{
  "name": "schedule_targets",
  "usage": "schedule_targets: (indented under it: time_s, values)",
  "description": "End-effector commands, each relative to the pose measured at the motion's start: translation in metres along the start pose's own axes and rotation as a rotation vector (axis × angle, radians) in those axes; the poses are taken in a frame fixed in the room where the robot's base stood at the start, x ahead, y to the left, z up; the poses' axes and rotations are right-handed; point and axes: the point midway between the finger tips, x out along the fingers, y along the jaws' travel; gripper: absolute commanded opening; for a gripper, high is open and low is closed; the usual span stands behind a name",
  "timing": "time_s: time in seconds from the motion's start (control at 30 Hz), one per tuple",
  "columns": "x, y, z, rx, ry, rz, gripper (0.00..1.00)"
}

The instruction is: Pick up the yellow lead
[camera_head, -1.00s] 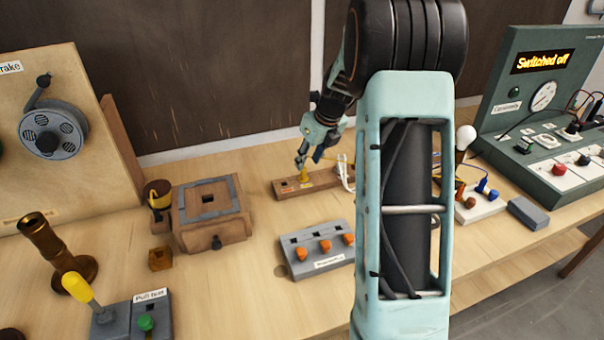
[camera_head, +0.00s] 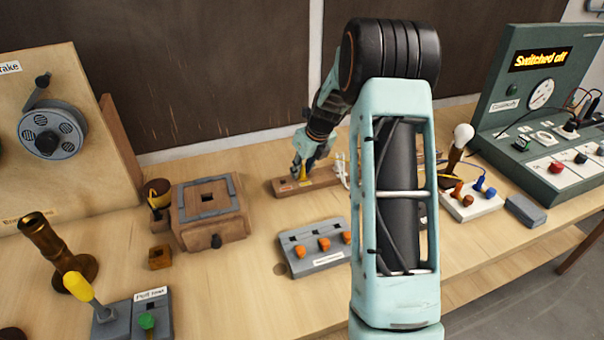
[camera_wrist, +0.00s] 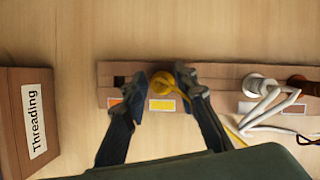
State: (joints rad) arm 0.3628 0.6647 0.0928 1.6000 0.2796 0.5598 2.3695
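The yellow lead (camera_wrist: 163,84) has a round yellow end standing in the wooden strip (camera_wrist: 215,84), above a yellow label, and a thin yellow cord running right. In the head view the yellow lead (camera_head: 303,173) is small and partly hidden by my gripper (camera_head: 304,163). In the wrist view my gripper (camera_wrist: 157,92) is open, its fingers on either side of the yellow end. A gap shows on the left side; on the right the finger is very close, and I cannot tell whether it touches.
A white lead (camera_wrist: 262,88) and a brown one (camera_wrist: 305,85) sit farther right on the strip. The wooden "Threading" block (camera_wrist: 30,115) stands left. A grey block with orange knobs (camera_head: 316,262) lies in front. Bare tabletop lies between.

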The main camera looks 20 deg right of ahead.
Motion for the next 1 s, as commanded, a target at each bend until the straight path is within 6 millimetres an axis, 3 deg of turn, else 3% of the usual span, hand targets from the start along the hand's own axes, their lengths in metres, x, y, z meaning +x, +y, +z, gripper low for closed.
schedule_targets:
  time_s: [0.03, 0.2, 0.63, 0.83, 1.0]
  values:
    - [0.000, 0.000, 0.000, 0.000, 0.000, 0.000, 0.19]
    - [0.000, 0.000, 0.000, 0.000, 0.000, 0.000, 0.00]
    - [-0.006, 0.000, 0.003, -0.001, 0.000, 0.000, 0.00]
    - [-0.031, 0.000, 0.014, -0.002, -0.004, -0.002, 0.00]
    - [-0.065, 0.001, 0.001, 0.000, -0.003, -0.003, 0.00]
